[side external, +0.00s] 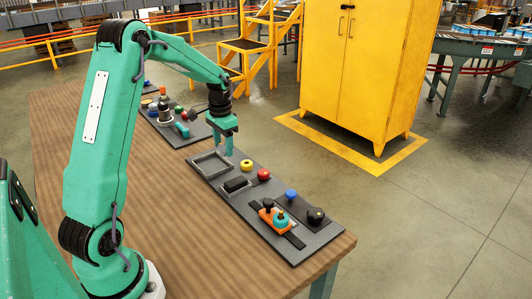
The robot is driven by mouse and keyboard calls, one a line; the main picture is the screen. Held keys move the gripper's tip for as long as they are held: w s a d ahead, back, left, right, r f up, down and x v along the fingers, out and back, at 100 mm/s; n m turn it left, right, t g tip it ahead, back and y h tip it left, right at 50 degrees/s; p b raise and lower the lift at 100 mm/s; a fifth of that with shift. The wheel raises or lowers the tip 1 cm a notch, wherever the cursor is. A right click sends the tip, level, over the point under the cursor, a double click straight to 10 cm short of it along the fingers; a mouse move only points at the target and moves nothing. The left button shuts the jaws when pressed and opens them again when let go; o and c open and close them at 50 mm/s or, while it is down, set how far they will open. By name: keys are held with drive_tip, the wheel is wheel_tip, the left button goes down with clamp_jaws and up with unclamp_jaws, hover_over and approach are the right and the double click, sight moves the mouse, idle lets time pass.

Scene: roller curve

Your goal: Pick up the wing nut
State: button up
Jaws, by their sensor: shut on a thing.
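My gripper (228,151) is teal and points down over the far end of the grey panel's near section, by a square grey frame (211,165). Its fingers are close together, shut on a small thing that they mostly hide. I cannot make out its shape or tell whether it is the wing nut. I cannot pick out a wing nut for certain elsewhere in this view.
The near panel section (222,190) bears a yellow knob (246,165), a red knob (263,174), a black block (236,184), a blue knob (291,195), an orange block (267,217) and a black knob (315,215). The wooden table (150,180) is clear left of it.

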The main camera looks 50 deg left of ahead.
drive_tip(key=shift+w+d+r, duration=0.15)
drive_tip(key=shift+d+r, duration=0.45)
drive_tip(key=shift+d, duration=0.4)
drive_tip(key=shift+w+d+r, duration=0.1)
drive_tip(key=shift+d+r, duration=0.5)
drive_tip(key=shift+d, duration=0.35)
drive_tip(key=shift+d, duration=0.1)
drive_tip(key=s+d+r+m, duration=0.1)
drive_tip(key=d+m, duration=0.5)
drive_tip(key=d, duration=1.8)
drive_tip(key=shift+s+d+r, duration=0.15)
drive_tip(key=shift+s+d, duration=0.05)
drive_tip(key=shift+d, duration=0.05)
drive_tip(key=shift+f, duration=0.2)
drive_tip(key=shift+f, duration=2.6)
